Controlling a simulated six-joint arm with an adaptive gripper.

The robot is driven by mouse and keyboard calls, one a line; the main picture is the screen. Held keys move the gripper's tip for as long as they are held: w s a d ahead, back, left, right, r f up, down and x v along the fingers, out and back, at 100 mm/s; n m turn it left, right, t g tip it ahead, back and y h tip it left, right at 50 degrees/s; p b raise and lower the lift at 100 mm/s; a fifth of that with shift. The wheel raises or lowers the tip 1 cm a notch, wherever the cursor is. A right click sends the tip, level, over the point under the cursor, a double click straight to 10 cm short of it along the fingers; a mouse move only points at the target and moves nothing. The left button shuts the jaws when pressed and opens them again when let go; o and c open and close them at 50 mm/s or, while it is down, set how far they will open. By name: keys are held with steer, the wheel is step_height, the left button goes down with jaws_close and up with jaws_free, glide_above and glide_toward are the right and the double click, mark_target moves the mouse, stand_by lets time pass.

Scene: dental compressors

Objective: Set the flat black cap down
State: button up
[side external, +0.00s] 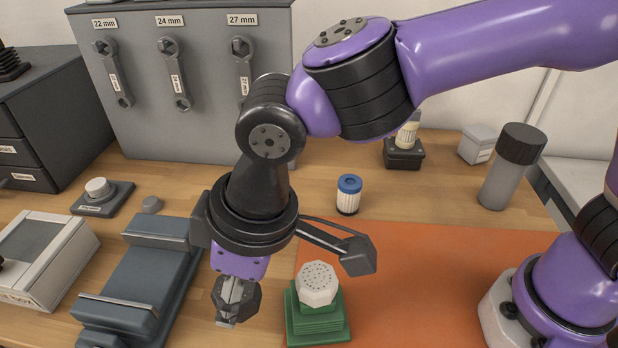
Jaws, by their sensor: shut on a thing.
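My gripper (233,302) points down and is shut on the flat black cap (251,300). The cap is dark with an angular, many-sided rim, and the grey fingers hide its middle. It is tilted, with its face towards the camera. The gripper and cap are left of a green stepped stand (319,325) and right of a blue-grey cradle (145,285). I cannot tell whether the cap touches the table. A white many-sided piece with small holes (317,284) sits on top of the green stand.
An orange mat (430,290) covers the right front. A blue-topped filter (348,195) stands behind it, with a grey bottle (512,167) at the right. A wrench board (185,80) stands at the back. Bare wood (190,330) shows between cradle and stand.

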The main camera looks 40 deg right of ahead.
steer(key=shift+s+d, duration=0.15)
steer(key=shift+d, duration=0.2)
steer(key=w+d+f, duration=0.1)
steer(key=w+f, duration=0.1)
steer(key=w, duration=0.1)
steer(key=w+d+f, duration=0.2)
steer(key=w, duration=0.1)
steer(key=w+d+f, duration=0.1)
steer(key=w+f, duration=0.1)
steer(key=w, duration=0.2)
steer(key=shift+d+f, duration=0.15)
steer(key=shift+f, duration=0.2)
steer(key=shift+s+d+x, duration=0.1)
steer(key=shift+d+x, duration=0.1)
steer(key=shift+x, duration=0.8)
steer(key=shift+s+d+x, duration=0.15)
steer(key=shift+d+x, duration=0.05)
steer(key=shift+x, duration=0.8)
steer(key=shift+f, duration=0.2)
steer(key=o, duration=1.1)
steer(key=shift+o, duration=0.2)
